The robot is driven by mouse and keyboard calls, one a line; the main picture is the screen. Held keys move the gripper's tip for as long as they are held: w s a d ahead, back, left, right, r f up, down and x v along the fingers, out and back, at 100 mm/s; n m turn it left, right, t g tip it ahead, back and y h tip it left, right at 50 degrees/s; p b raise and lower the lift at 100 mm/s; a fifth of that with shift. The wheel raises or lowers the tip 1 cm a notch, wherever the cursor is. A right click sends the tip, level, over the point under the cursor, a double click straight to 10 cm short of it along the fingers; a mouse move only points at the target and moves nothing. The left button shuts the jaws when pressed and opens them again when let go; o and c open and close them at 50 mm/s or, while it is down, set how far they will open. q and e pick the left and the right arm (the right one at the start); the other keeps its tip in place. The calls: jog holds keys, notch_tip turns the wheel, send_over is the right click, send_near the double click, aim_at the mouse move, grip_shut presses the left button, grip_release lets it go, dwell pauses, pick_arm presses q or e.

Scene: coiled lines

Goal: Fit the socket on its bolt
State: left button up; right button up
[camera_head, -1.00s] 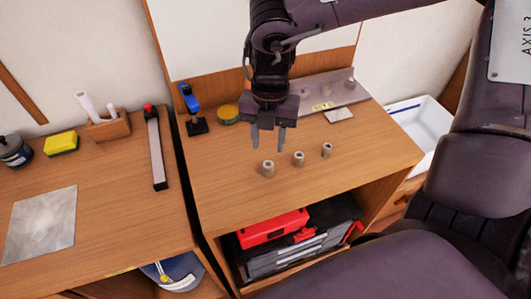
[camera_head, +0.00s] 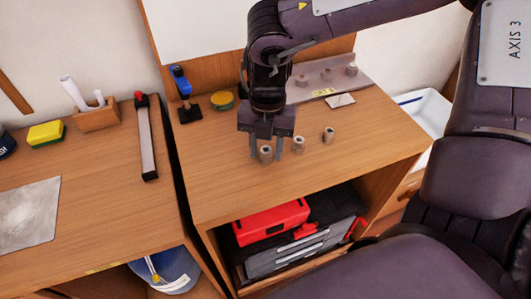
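Three small grey-brown sockets stand upright in a slanting row on the wooden bench: a left socket (camera_head: 265,154), a middle socket (camera_head: 299,145) and a right socket (camera_head: 328,135). A grey metal plate (camera_head: 323,79) with several bolts or studs, such as the one at its right end (camera_head: 351,70), stands at the back of the bench; my arm may hide part of its left end. My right gripper (camera_head: 266,154) points down with its fingers apart, one on each side of the left socket. I cannot tell whether they touch it. My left gripper is not in view.
A small light card (camera_head: 340,100) lies before the plate. A white tray (camera_head: 425,110) is at right. The bench front is clear.

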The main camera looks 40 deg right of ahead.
aim_at(266, 155)
jog(key=c, duration=0.8)
jog(key=shift+o, duration=0.2)
jog(key=shift+r, duration=0.45)
jog(key=shift+r+p, duration=0.7)
jog(key=shift+r, duration=0.4)
